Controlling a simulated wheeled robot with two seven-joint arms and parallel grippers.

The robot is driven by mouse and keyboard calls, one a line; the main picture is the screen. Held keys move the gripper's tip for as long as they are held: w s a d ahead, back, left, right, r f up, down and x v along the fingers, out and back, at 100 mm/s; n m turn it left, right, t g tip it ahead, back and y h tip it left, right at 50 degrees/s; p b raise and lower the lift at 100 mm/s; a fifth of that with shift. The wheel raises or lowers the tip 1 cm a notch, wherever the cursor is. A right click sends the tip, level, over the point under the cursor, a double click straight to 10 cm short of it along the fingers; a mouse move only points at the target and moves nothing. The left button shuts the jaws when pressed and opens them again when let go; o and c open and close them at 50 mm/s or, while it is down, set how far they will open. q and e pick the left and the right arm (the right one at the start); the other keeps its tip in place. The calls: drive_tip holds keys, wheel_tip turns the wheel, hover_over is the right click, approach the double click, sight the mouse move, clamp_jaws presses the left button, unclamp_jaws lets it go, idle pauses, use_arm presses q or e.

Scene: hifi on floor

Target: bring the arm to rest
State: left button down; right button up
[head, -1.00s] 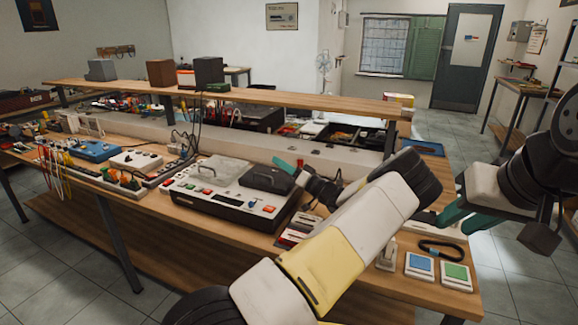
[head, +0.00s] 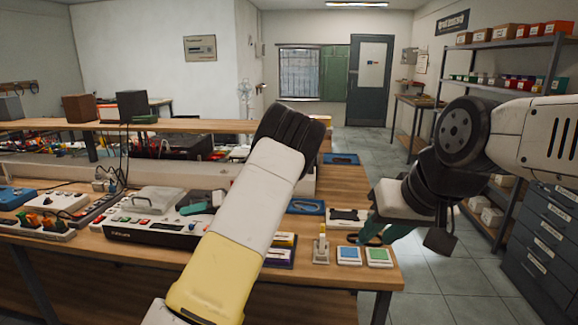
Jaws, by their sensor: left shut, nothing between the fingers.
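My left arm rises from the bottom of the head view, its white and yellow link leading up to a dark joint. My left gripper (head: 192,209) shows only in part behind that link, its teal fingertip in front of or over the right part of the white control box. It is shut and empty. My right gripper (head: 380,235) has teal fingers pointing down-left beside the bench's right end. The picture does not clearly show the gap between them, and I see nothing held there.
The wooden bench (head: 340,278) carries a white control box (head: 150,228), a blue tray (head: 306,207), a blue tile (head: 349,255) and a green tile (head: 379,257). A raised wooden shelf (head: 60,125) runs behind. A metal rack (head: 510,42) and grey drawers (head: 545,245) stand at right. Open floor lies between.

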use_arm(q)
drive_tip(key=s+d+r+m+h, duration=0.1)
drive_tip(key=s+d+h, duration=0.1)
drive_tip(key=s+h, duration=0.35)
drive_tip(key=s+d+r+m+h, duration=0.1)
drive_tip(key=s+d+h, duration=0.1)
drive_tip(key=s+h, duration=0.35)
drive_tip(key=s+d+r+m+t+h, duration=0.3)
drive_tip(key=s+d+r, duration=0.3)
drive_tip(key=s, duration=0.3)
drive_tip(key=s+d+r+m+t+h, duration=0.3)
drive_tip(key=s+d+r, duration=0.3)
drive_tip(key=s, duration=0.3)
drive_tip(key=shift+s+d+r+m, duration=0.2)
drive_tip(key=shift+d+m, duration=0.6)
drive_tip(key=shift+d, duration=0.05)
